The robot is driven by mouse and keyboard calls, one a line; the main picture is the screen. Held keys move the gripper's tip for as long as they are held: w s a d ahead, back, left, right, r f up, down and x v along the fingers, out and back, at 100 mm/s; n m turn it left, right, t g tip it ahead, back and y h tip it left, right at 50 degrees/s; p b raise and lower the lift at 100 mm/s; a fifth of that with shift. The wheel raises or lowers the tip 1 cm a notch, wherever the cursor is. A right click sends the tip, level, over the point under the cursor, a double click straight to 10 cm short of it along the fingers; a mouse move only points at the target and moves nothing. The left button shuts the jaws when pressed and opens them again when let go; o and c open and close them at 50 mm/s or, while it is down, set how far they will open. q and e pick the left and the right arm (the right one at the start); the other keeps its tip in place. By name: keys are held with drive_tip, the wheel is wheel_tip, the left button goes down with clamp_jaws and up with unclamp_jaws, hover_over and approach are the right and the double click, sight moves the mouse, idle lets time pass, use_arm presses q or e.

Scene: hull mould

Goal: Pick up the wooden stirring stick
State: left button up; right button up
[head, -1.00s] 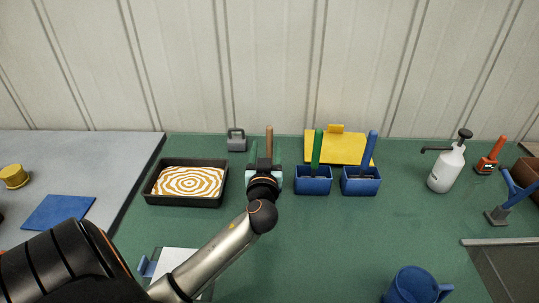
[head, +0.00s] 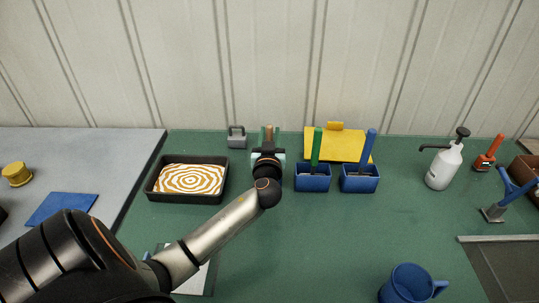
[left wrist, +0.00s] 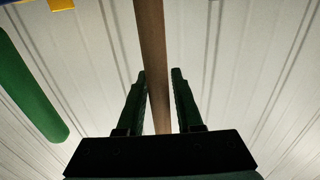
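The wooden stirring stick (head: 269,130) stands roughly upright near the back of the green bench, left of the blue pots. Only its upper end shows in the head view. In the left wrist view the stick (left wrist: 153,60) runs down between the two fingers, slightly tilted and closer to the left finger at the tips. My left gripper (head: 269,138) is open around it, with gaps beside the stick (left wrist: 160,78). The stick's lower part and whatever holds it are hidden behind my left gripper and wrist. My right gripper is not in view.
Two blue pots (head: 312,184) with a green handle (head: 317,145) and a blue handle (head: 369,147) stand close right. A black tray (head: 153,189) with patterned filling is left, a grey weight (head: 236,141) behind.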

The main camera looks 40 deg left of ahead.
use_arm(q)
clamp_jaws()
drive_tip(key=shift+r, duration=0.1)
idle(0.3)
